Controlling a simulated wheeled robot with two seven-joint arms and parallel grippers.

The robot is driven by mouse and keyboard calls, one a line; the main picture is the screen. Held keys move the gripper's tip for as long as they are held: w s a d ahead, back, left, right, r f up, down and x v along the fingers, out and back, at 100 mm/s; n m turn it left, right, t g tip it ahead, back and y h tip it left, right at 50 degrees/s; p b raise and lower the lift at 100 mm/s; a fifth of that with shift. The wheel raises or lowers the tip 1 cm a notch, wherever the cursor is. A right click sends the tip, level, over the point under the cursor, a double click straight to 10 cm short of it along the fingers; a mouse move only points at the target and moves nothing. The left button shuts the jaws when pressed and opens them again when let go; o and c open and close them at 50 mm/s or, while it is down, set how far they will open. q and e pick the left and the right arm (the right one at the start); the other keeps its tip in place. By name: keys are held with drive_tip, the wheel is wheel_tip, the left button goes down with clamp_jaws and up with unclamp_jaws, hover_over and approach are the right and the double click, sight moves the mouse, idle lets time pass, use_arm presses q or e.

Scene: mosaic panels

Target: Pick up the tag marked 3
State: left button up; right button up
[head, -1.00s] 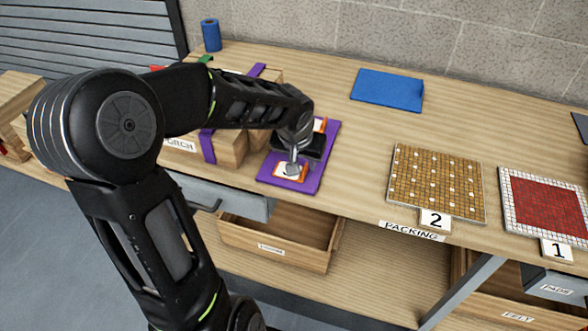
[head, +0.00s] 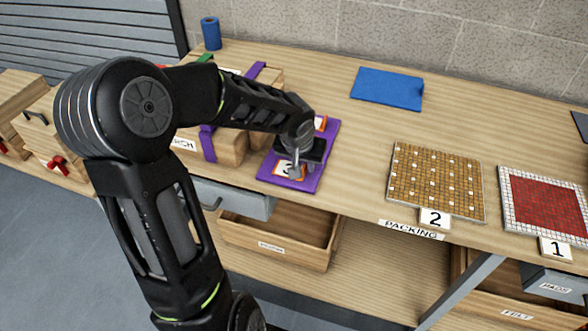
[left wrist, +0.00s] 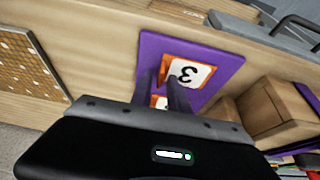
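The tag marked 3 (head: 284,170) is a white card with an orange border. It lies near the front end of a purple mat (head: 327,150) on the workbench. My left gripper (head: 297,174) is over the mat, beside and partly in front of this tag. In the left wrist view the tag (left wrist: 187,72) shows its 3 upside down, just beyond the fingers (left wrist: 166,92). The fingers look apart, with nothing clearly held. A second orange-edged tag (head: 320,123) lies farther back on the mat, mostly hidden by the gripper. My right gripper is out of view.
Wooden boxes with purple straps (head: 208,145) stand left of the mat. A brown mosaic panel (head: 437,180) marked 2 and a red one (head: 545,207) marked 1 lie right. A blue mat (head: 387,89) lies behind. An open drawer (head: 290,243) is below the front edge.

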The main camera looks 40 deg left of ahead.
use_arm(q)
clamp_jaws()
drive_tip(key=shift+r, duration=0.1)
idle(0.4)
wheel_tip(320, 180, up, 10)
drive_tip(key=shift+b, duration=0.35)
idle(0.5)
